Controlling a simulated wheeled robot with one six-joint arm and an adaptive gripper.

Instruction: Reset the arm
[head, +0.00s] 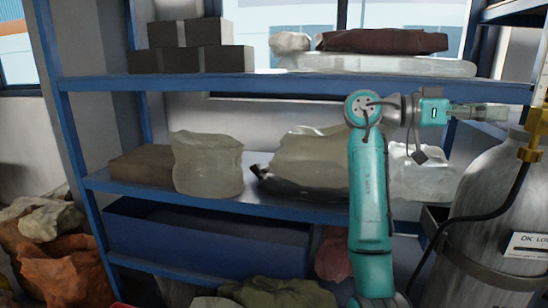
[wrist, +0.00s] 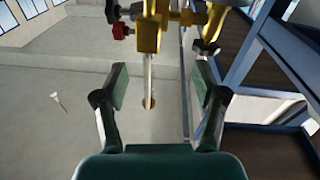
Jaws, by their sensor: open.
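My arm stands upright in front of a blue shelf rack in the head view, bent at the elbow. Its gripper (head: 497,113) points right, close to the brass valve on top of a grey gas cylinder (head: 490,190). In the wrist view my gripper (wrist: 160,85) is open, with its two fingers apart. No object is held between the fingers. Brass valve fittings (wrist: 147,35) with a red knob show beyond the fingertips. I cannot tell whether the fingers touch them.
The blue rack (head: 300,88) holds dark boxes (head: 190,47) and wrapped bags (head: 208,163). A dark hose runs down from the cylinder. Filled sacks (head: 65,270) lie at lower left. Open floor (wrist: 50,130) shows at left in the wrist view, with rack frames at right.

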